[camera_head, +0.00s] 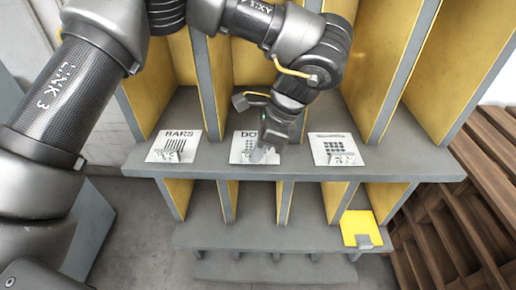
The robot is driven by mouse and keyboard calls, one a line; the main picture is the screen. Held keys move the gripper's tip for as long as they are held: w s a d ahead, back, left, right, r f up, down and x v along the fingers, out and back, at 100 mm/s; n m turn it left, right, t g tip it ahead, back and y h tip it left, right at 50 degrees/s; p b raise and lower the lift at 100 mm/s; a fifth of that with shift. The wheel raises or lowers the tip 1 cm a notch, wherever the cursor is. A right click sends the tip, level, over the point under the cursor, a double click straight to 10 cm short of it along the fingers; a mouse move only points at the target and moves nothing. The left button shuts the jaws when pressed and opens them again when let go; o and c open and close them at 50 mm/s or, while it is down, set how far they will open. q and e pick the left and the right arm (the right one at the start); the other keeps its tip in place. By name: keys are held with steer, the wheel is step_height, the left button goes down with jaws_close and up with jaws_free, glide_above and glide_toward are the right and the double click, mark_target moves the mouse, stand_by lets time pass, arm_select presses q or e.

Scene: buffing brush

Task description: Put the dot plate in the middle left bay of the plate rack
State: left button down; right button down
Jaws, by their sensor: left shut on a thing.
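The dot plate (240,147), a white card with "DO" and part of a dot pattern showing, lies on the grey ledge in the middle of a row of three plates. My left gripper (266,148) comes down over its right side and is shut on it, near its front; the fingers hide the rest of the lettering and the grip point. The plate rack (300,172) is grey with yellow-sided bays above and below the ledge. My right gripper is not in view.
The bars plate (160,155) lies left of the dot plate, and a plate with a dark grid (320,140) lies to its right. A yellow plate (352,223) sits at the lower right bay. Brown wooden slats (490,160) stand at the right.

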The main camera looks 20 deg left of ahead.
arm_select(q)
steer(key=shift+f, duration=0.1)
steer(key=c, duration=1.5)
jaws_free()
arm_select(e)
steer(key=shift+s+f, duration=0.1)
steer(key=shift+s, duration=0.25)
